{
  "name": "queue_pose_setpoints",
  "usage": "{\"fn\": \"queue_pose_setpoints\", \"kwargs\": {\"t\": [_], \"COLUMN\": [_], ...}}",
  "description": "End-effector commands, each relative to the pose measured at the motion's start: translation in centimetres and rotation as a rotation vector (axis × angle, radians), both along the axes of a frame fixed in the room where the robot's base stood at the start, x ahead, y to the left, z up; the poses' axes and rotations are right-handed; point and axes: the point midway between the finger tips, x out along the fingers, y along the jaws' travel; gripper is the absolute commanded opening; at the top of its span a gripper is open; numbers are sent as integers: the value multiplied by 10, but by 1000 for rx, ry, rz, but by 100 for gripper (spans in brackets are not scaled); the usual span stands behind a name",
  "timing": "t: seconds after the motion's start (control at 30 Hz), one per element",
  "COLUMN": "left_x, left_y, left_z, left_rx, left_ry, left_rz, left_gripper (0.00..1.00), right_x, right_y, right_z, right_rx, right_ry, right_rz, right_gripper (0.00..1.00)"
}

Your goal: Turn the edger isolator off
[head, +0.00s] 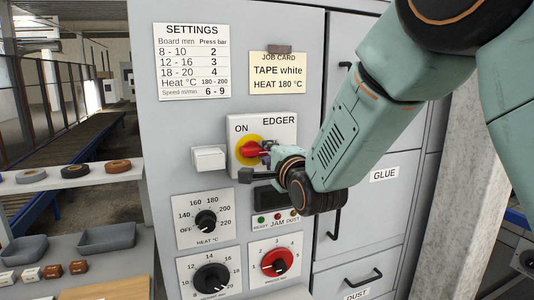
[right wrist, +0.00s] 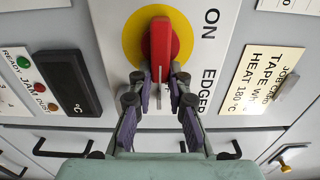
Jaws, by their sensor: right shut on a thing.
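The edger isolator is a red handle (head: 251,151) on a yellow disc (head: 241,144) on a white plate, with ON and EDGER printed above it. The handle lies roughly level across the disc. My right gripper (head: 267,154) comes in from the right and is shut on the handle's right end. In the right wrist view, turned sideways, the red handle (right wrist: 160,50) stands upright in the picture and the fingertips (right wrist: 161,98) close on its lower part. The fingers hide part of the handle and plate. My left gripper is not in view.
Below are a heat knob (head: 206,221), a black knob (head: 212,278) and a red press knob (head: 276,262). A white box (head: 208,158) juts out left of the isolator. A dark display (right wrist: 67,82) sits close to the gripper. Drawer handles (head: 334,222) stick out at right.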

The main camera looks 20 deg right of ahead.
Motion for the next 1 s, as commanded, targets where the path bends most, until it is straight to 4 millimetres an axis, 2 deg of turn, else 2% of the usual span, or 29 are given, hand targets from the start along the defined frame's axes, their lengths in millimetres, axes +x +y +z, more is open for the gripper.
{"fn": "queue_pose_setpoints", "kwargs": {"t": [0.13, 0.17, 0.43, 0.77, 0.87, 1.0], "left_x": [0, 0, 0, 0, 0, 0], "left_y": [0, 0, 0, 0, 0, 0], "left_z": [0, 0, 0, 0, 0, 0], "left_rx": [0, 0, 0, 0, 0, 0], "left_ry": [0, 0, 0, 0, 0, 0], "left_rz": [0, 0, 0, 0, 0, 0], "left_gripper": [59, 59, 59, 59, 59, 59], "right_x": [-1, -1, 0, -2, -11, -33], "right_y": [0, 0, 0, 0, 0, -1], "right_z": [-2, -2, -1, 0, 0, 0], "right_rx": [2, 2, 0, -1, 0, 0], "right_ry": [6, 6, 3, 1, 2, 3], "right_rz": [-1, -1, 0, 0, 0, 0], "right_gripper": [0, 18, 40, 40, 40, 40]}}
